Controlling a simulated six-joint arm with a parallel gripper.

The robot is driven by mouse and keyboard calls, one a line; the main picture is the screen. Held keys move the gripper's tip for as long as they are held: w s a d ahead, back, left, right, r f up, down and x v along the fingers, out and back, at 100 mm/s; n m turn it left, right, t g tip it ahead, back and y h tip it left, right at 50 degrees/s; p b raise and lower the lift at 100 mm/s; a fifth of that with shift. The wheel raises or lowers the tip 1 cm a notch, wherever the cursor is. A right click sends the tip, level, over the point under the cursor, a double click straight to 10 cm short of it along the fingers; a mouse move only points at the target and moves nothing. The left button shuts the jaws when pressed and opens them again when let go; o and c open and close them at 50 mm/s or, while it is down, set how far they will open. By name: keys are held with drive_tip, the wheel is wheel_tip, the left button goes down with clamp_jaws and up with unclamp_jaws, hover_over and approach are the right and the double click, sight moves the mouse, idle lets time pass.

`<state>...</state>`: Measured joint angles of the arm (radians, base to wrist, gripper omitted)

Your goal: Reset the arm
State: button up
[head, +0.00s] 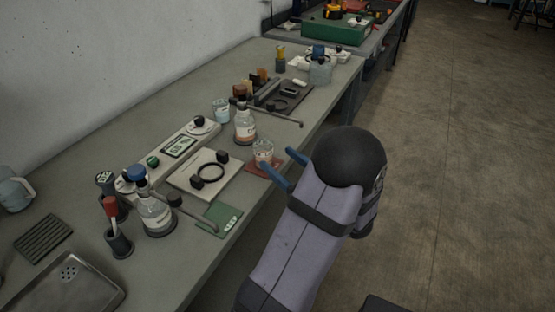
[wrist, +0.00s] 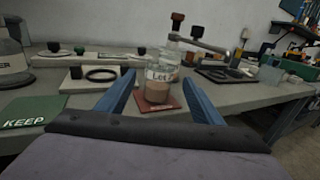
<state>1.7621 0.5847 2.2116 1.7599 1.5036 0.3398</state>
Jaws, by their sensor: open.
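My gripper (head: 284,167) is open, with its two blue fingers spread apart at the bench's front edge. In the wrist view my gripper (wrist: 160,97) points at a small labelled glass jar (wrist: 160,92) with tan contents. The jar stands upright on a red mat (wrist: 157,106) and appears between the fingers in that view. In the head view the jar (head: 263,153) stands just past the fingertips. I cannot tell whether a finger touches it. The dark wrist and grey arm link hide part of the bench edge and floor.
A green card (head: 220,220) marked KEEP lies at the front edge. A white plate with a black ring (head: 206,175), an orange-labelled bottle (head: 245,127) and a blue-capped bottle (head: 154,212) stand nearby. A metal rod (head: 273,116) reaches over the bench. The floor (head: 460,150) at right is clear.

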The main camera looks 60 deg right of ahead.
drive_tip(key=w+a+r+n+g+y+p, duration=0.3)
drive_tip(key=w+a+r+n+y+p, duration=0.1)
drive_tip(key=a+r+n+y+p, duration=0.4)
drive_tip(key=w+a+r+n+g+y+p, duration=0.3)
drive_tip(key=w+a+r+n+y+p, duration=0.25)
drive_tip(key=a, duration=0.55)
drive_tip(key=s+a+r+n+g+h+p, duration=0.1)
drive_tip(key=s+a+n+g+h+p, duration=0.15)
drive_tip(key=a+n+g+p, duration=0.65)
drive_tip(key=s+a+r+n+g+h+p, duration=0.15)
drive_tip(key=a+n+h+p, duration=0.25)
drive_tip(key=a+n, duration=1.2)
wheel_tip(320, 180, down, 6)
drive_tip(key=d+n+b, duration=0.2)
drive_tip(key=b, duration=0.3)
drive_tip(key=shift+s, duration=0.2)
drive_tip(key=shift+d, duration=0.1)
